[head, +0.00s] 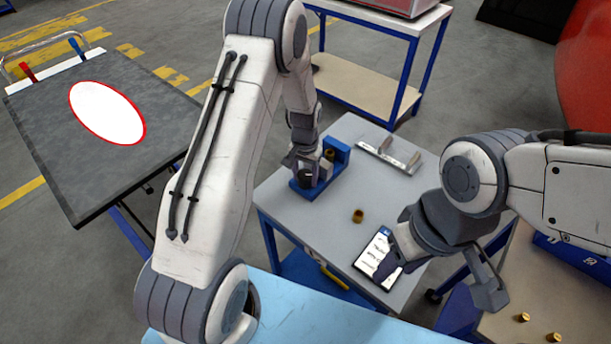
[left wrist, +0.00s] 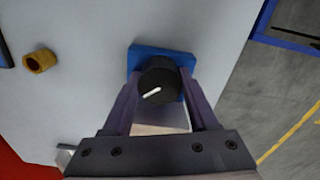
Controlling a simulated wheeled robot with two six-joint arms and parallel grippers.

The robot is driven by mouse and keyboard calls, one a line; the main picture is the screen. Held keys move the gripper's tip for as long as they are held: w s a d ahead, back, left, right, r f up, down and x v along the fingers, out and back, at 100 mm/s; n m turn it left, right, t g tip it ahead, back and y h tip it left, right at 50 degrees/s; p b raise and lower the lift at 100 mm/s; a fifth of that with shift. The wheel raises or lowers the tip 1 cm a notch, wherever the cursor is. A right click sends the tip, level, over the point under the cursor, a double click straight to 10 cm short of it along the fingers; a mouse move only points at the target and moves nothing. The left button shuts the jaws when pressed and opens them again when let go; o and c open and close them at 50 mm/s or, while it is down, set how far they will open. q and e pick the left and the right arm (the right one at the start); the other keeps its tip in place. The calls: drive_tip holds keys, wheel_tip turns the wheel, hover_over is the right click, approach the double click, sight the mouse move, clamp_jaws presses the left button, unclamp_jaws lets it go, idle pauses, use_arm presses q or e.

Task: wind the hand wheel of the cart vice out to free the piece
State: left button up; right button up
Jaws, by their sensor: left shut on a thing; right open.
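The blue cart vice (head: 338,158) stands on the grey-topped cart, and its blue base also shows in the left wrist view (left wrist: 150,53). A brass piece (head: 329,155) shows at the vice, partly hidden by my gripper. The black round hand wheel (left wrist: 158,80) has a white pointer mark, slanting up to the right in the left wrist view. My left gripper (head: 308,174) is shut on the hand wheel, one finger on each side of it. My right gripper (head: 440,283) is open and empty near the cart's right front corner.
A loose brass ring (head: 357,216) stands on the cart top (head: 300,222), with a white card (head: 378,262) in front. A metal rail-like part (head: 390,157) lies behind. A dark table (head: 55,125) is at left. Small brass parts (head: 554,338) lie at right.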

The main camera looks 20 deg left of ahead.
use_arm(q)
drive_tip(key=n+b, duration=0.1)
drive_tip(key=n, duration=0.2)
drive_tip(key=shift+n+b, duration=0.3)
drive_tip(key=shift+n, duration=1.9)
drive_tip(key=shift+r, duration=0.1)
